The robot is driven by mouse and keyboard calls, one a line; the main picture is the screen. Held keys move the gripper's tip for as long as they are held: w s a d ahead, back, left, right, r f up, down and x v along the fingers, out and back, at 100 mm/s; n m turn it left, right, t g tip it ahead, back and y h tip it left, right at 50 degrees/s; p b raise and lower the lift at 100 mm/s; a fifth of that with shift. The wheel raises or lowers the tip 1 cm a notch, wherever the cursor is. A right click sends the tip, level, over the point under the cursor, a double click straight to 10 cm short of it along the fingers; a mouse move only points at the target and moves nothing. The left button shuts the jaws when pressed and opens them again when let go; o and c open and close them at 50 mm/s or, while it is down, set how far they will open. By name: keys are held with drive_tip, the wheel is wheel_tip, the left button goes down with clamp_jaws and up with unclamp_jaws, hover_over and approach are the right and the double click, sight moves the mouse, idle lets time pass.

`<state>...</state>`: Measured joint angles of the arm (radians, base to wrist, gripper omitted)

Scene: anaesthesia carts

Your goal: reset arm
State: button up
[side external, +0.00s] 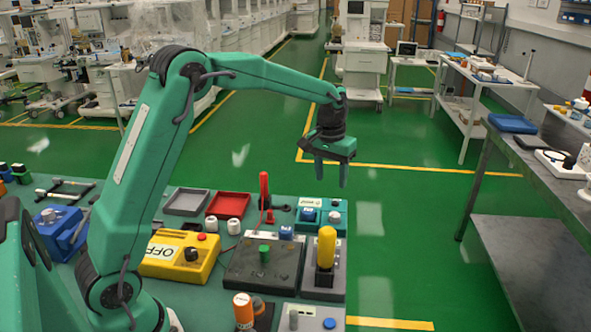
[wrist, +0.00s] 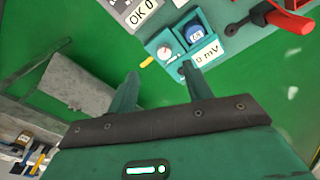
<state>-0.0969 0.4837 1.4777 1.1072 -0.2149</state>
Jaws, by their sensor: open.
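My gripper (side external: 332,172) is open and empty. In the side external view it hangs in the air at the end of my outstretched green arm, fingers pointing down, above and beyond the far right corner of the teal work table (side external: 345,262). In the wrist view my gripper's two fingers (wrist: 160,85) are spread apart, with green floor between and around them. A teal box (wrist: 168,50) with a dial, a blue knob and a "0 mV" label lies just past the fingertips in that view, apart from them as far as I can tell.
The table holds a yellow "OFF" box (side external: 160,262), a black panel with a green knob (side external: 264,254), a yellow-handled lever (side external: 326,248), a red tray (side external: 229,205) and a grey tray (side external: 187,202). A metal bench (side external: 535,260) stands at right. Open floor lies between.

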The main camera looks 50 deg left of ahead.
drive_tip(key=s+d+r+m+t, duration=0.1)
drive_tip(key=s+d+r, duration=0.1)
drive_tip(key=s+r, duration=0.5)
drive_tip(key=s+d+m+t, duration=0.2)
drive_tip(key=s+d+t, duration=0.1)
drive_tip(key=s, duration=1.9)
drive_tip(key=shift+s+r+m+t, duration=0.25)
drive_tip(key=shift+s+m+t, duration=0.05)
drive_tip(key=shift+s+t, duration=0.1)
idle(0.5)
